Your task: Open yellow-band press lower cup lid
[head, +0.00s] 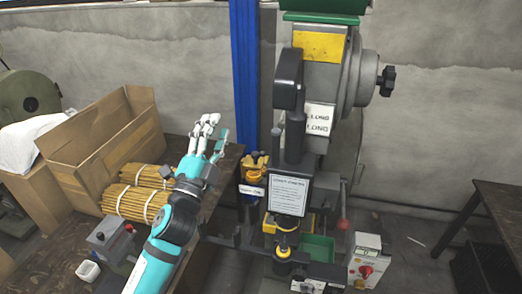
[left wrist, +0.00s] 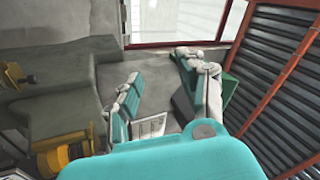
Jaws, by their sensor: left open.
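The grey press (head: 350,70) has a yellow plate on its upper front and stands right of the blue post. Low on its front is a small dark cup with a yellow band (head: 284,243). I cannot tell clearly which part is its lid or how it sits. A second yellow-and-dark holder (head: 253,180) with a white label stands left of the press. My left gripper (head: 214,130) is open and empty, raised left of the press and apart from both cups. Its fingers also show in the left wrist view (left wrist: 165,90), with a yellow cylinder (left wrist: 62,158) at lower left.
A wooden table (head: 215,185) at left holds an open cardboard box (head: 100,140) and tied bundles of brown sticks (head: 140,200). A grey box with a red knob (head: 105,238) stands near the front. A control box (head: 368,262) is at lower right.

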